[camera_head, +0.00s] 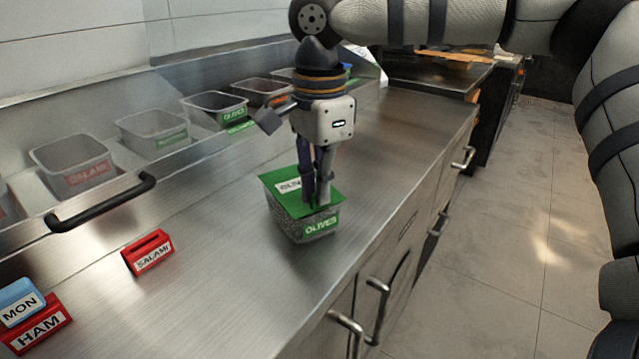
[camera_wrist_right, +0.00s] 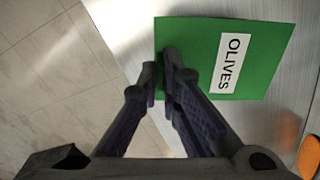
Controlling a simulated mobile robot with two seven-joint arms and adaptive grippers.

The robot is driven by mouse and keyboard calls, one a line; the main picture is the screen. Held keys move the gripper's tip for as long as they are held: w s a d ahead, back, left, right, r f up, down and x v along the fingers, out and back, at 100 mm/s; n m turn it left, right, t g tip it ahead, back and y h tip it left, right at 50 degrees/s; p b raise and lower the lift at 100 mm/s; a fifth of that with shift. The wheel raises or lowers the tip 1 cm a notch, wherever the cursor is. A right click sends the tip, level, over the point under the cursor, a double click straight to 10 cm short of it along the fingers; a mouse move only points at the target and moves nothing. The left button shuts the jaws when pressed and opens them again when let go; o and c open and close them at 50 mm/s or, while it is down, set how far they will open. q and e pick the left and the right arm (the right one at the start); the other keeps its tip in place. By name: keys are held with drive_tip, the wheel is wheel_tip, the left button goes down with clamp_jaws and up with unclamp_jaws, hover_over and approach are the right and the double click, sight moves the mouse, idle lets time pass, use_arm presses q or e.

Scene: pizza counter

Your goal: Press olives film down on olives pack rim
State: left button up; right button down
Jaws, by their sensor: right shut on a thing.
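The olives pack (camera_head: 291,229), a clear tub of dark contents with a green OLIVES label, stands upright on the steel counter. The square green olives film (camera_head: 273,183) lies over its top, its white OLIVES label partly behind my fingers. In the wrist view the film (camera_wrist_right: 193,37) hides the pack below. My right gripper (camera_head: 319,198) points down at the pack's right side. In the wrist view my right gripper (camera_wrist_right: 160,72) is shut on the film's left edge. I cannot tell whether the film touches the rim all round. My left gripper is out of view.
A red SALAMI holder (camera_head: 148,253), a red HAM holder (camera_head: 40,329) and a blue MON block (camera_head: 20,302) are at the left. Several tubs (camera_head: 72,166) sit in the back rail, behind a black handle (camera_head: 100,203). The counter (camera_head: 390,140) beyond the pack is clear.

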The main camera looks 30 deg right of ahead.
drive_tip(key=shift+f, duration=0.25)
drive_tip(key=c, duration=1.7)
unclamp_jaws()
drive_tip(key=shift+o, duration=0.3)
drive_tip(key=shift+r, duration=3)
